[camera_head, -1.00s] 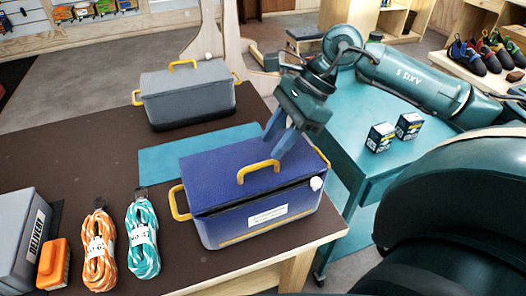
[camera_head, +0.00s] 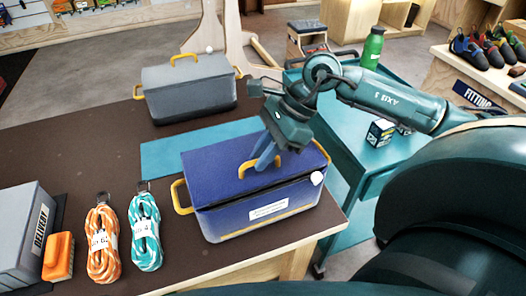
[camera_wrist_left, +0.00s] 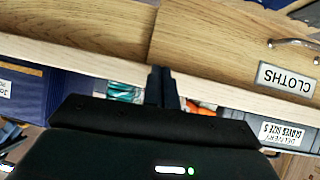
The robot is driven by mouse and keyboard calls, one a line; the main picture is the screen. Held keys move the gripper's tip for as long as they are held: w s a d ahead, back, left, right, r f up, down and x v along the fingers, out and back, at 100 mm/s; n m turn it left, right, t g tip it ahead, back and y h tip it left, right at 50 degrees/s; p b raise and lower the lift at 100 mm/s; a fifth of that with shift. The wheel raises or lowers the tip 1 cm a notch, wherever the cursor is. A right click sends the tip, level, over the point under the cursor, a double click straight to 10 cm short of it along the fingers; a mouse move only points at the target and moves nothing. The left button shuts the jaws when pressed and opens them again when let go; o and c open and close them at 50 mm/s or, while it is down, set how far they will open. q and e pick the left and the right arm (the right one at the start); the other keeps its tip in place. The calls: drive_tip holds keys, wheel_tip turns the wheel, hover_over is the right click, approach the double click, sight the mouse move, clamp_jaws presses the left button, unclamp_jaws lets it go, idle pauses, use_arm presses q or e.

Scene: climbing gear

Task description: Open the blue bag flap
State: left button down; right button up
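The blue bag (camera_head: 255,214) stands on the brown table, with yellow side handles and a white label on its front. Its flap (camera_head: 215,173) lies over the top, with a thin dark seam along the front edge. A yellow handle (camera_head: 244,167) arches from the flap. My right gripper (camera_head: 262,165) reaches down at this handle, its blue fingers overlapping it in the head view. Whether they grip it cannot be made out. My left gripper (camera_wrist_left: 163,88) shows in the left wrist view with its dark fingers together and nothing seen between them.
A grey bag (camera_head: 190,98) stands behind on the table. An orange rope (camera_head: 103,245), a teal rope (camera_head: 145,232), an orange item (camera_head: 58,257) and a grey box (camera_head: 22,225) are at left. A teal cart (camera_head: 345,140) with a green bottle (camera_head: 373,47) stands at right.

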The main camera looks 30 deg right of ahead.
clamp_jaws()
drive_tip(key=shift+r, duration=0.15)
drive_tip(key=shift+w+d+r+p, duration=0.1)
drive_tip(key=shift+w+r+p, duration=0.3)
drive_tip(key=shift+r, duration=0.1)
drive_tip(key=shift+w+d+r+p, duration=0.1)
drive_tip(key=shift+w+r+p, duration=0.2)
drive_tip(key=shift+r, duration=0.35)
drive_tip(key=shift+w+d+r+p, duration=0.1)
drive_tip(key=shift+w+r+p, duration=0.6)
drive_tip(key=shift+w+r, duration=0.15)
